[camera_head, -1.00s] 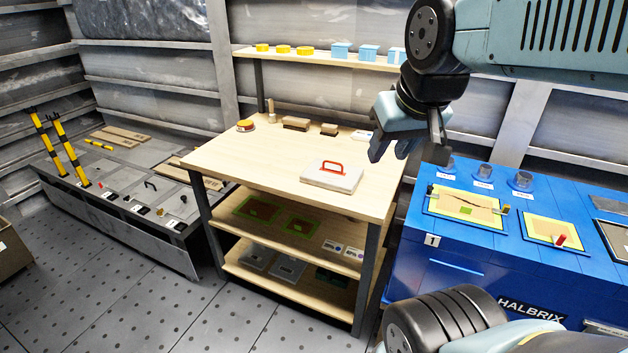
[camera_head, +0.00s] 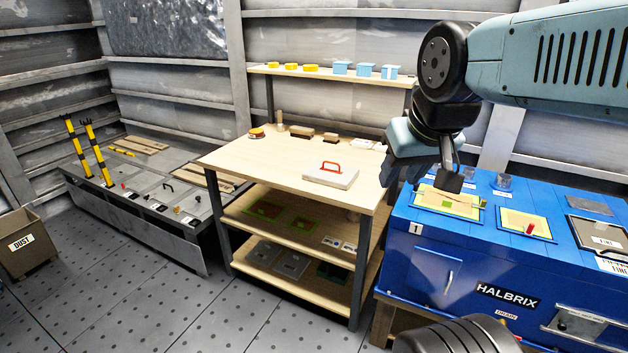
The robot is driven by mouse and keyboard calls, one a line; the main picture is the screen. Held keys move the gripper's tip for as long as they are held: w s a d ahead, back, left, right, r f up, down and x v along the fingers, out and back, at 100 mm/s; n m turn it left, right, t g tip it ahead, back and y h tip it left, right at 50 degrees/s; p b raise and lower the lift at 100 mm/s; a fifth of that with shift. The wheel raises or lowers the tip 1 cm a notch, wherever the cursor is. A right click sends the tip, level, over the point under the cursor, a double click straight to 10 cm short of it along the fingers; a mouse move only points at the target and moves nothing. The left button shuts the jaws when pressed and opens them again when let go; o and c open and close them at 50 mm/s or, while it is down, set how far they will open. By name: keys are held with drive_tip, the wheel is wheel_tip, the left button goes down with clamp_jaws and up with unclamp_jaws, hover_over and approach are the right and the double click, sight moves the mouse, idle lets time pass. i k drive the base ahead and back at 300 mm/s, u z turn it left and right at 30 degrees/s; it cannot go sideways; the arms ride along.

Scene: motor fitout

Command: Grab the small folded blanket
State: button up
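I cannot pick out a small folded blanket for certain. A pale flat slab with a red handle (camera_head: 331,175) lies on the wooden table, and a small grey flat square (camera_head: 589,205) lies at the back of the blue bench. My gripper (camera_head: 422,184) hangs at the table's right edge, near the bench's left end. Its fingers look spread apart, and I see nothing held between them. The arm and gripper hide part of the table's back right corner.
The wooden table (camera_head: 270,168) has shelves below. A blue bench (camera_head: 430,255) with yellow panels stands right of it. A low grey platform (camera_head: 150,225) with striped posts and a brown dust bin (camera_head: 25,262) are at left. The floor in front is clear.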

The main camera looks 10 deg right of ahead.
sight(324, 173)
drive_tip(key=z, duration=0.2)
drive_tip(key=i, duration=0.9)
drive_tip(key=u, duration=0.1)
